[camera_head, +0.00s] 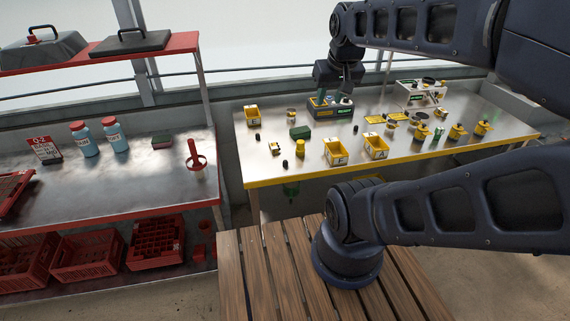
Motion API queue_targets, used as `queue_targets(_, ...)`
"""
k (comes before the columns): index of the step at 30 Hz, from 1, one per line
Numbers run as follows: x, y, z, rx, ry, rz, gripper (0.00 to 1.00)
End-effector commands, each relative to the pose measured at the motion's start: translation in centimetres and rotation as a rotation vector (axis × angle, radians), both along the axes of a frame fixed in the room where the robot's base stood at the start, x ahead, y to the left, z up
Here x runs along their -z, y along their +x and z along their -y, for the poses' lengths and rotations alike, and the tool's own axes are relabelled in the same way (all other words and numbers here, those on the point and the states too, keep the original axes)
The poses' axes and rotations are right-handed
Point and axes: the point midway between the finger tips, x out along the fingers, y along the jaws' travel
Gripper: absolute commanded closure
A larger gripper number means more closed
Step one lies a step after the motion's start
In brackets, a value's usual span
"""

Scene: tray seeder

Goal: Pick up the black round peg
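Several small black pieces stand on the steel table (235,150) with yellow edging. One small black upright piece (257,137) is at the left, another black piece (284,164) is near the front edge, and a third (355,129) is right of centre. They are too small to tell which is the round peg. My gripper (345,94) hangs at the back of the table, above or behind a dark and yellow device (322,111). It is apart from these black pieces. Its fingertips are too small and dark to read.
Yellow bins (336,156) and a green block (300,132) stand among the pieces. A yellow cylinder (300,148) is near the front black piece. A red-edged shelf (110,205) with blue bottles (88,143) is at left. A wooden slatted surface (270,275) is in front.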

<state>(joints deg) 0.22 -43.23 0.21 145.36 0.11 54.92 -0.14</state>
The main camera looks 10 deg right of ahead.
Motion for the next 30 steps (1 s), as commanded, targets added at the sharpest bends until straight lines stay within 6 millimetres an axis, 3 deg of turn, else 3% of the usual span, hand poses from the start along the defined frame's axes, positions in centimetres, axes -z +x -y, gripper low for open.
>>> queue_targets(2, 0.0, 0.0, 0.0, 0.000, 0.000, 0.000, 0.64)
queue_targets(5, 0.0, 0.0, 0.0, 0.000, 0.000, 0.000, 0.54)
queue_targets(16, 0.5, 0.3, 0.0, -0.017, -0.018, -0.024, 0.54)
queue_targets(30, 6.8, 4.0, -0.4, -0.278, -0.318, -0.326, 0.54)
